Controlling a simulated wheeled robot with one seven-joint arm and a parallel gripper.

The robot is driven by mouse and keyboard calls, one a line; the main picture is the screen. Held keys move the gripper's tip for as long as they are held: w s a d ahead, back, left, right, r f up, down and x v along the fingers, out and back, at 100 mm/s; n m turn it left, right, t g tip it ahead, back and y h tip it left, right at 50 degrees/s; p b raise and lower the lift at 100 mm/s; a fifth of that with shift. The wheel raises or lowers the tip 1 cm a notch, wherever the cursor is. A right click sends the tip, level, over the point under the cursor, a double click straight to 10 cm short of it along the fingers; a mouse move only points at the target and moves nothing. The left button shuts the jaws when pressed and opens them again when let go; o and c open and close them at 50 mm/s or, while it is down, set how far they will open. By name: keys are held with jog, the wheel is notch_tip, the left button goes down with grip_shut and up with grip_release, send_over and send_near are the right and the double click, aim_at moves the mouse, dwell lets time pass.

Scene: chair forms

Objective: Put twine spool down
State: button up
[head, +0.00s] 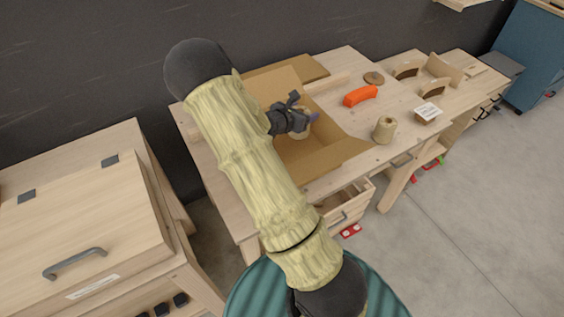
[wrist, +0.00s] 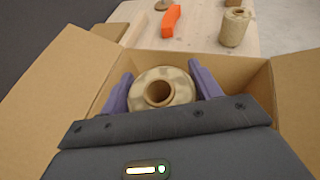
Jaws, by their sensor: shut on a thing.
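A beige twine spool (wrist: 161,90) with a hollow core sits between the two purple fingers of my gripper (wrist: 160,92) in the wrist view. The gripper is shut on it. In the head view my gripper (head: 308,120) is at the open cardboard box (head: 322,155) on the workbench, with part of the spool (head: 300,131) showing beneath it. The box walls (wrist: 66,80) surround the spool in the wrist view. Whether the spool touches the box floor is hidden. A second, similar spool (head: 384,130) stands upright on the bench outside the box; it also shows in the wrist view (wrist: 234,27).
An orange curved piece (head: 360,95) and a round brown disc (head: 374,78) lie beyond the box. A small box with a white label (head: 428,113) stands to the right. Curved wooden forms (head: 433,88) stand farther right. An open drawer (head: 345,207) is below the bench. Bare bench surrounds the second spool.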

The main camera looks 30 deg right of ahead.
jog(key=shift+f+p, duration=0.4)
jog(key=shift+f, duration=2.45)
jog(key=shift+f, duration=0.15)
jog(key=shift+f+p, duration=0.3)
jog(key=shift+f, duration=1.65)
jog(key=shift+f, duration=0.2)
jog(key=o, duration=1.1)
jog(key=shift+c, duration=0.2)
jog(key=shift+r, duration=0.1)
